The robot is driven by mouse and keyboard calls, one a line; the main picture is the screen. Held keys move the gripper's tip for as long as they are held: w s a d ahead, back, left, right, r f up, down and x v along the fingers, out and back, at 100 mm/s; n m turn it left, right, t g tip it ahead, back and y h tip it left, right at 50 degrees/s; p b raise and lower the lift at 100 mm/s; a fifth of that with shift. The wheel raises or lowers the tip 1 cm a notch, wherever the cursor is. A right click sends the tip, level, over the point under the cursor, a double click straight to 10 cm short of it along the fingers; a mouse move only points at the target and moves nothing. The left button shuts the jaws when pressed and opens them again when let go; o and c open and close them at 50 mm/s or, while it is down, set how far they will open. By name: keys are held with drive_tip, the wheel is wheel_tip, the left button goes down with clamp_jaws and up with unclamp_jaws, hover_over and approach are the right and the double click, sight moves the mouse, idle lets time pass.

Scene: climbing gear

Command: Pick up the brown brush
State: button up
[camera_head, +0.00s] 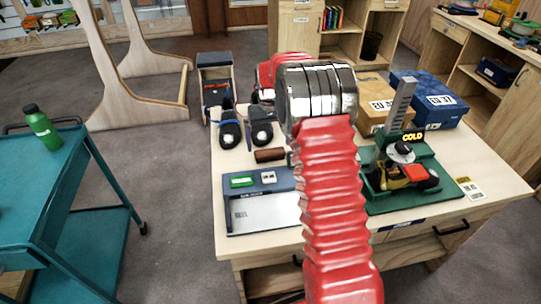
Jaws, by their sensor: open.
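A small brown block-like thing (270,155), which looks like the brown brush, lies on the light wooden table (310,240). It sits behind the blue-and-white tray and in front of the dark shoes, just left of my arm. Bristles cannot be made out. My red ribbed arm with its chrome joint rises across the middle of the table and bends over behind. My gripper's fingers are hidden behind the arm, so their distance to the brush cannot be told.
Dark shoes (261,135) stand behind the brush. A tray (262,205) holding a green item lies in front. Right of my arm are a green stand (400,200) marked COLD and shoe boxes (440,98). A teal cart (40,185) with a green bottle (42,128) stands left.

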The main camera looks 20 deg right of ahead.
sight(270, 151)
drive_tip(key=shift+f, duration=0.1)
drive_tip(key=shift+s+d+f, duration=0.15)
drive_tip(key=shift+f, duration=2.45)
drive_tip(key=c, duration=0.9)
drive_tip(key=shift+r, duration=0.15)
wheel_tip(270, 151, up, 10)
drive_tip(key=shift+f, duration=0.1)
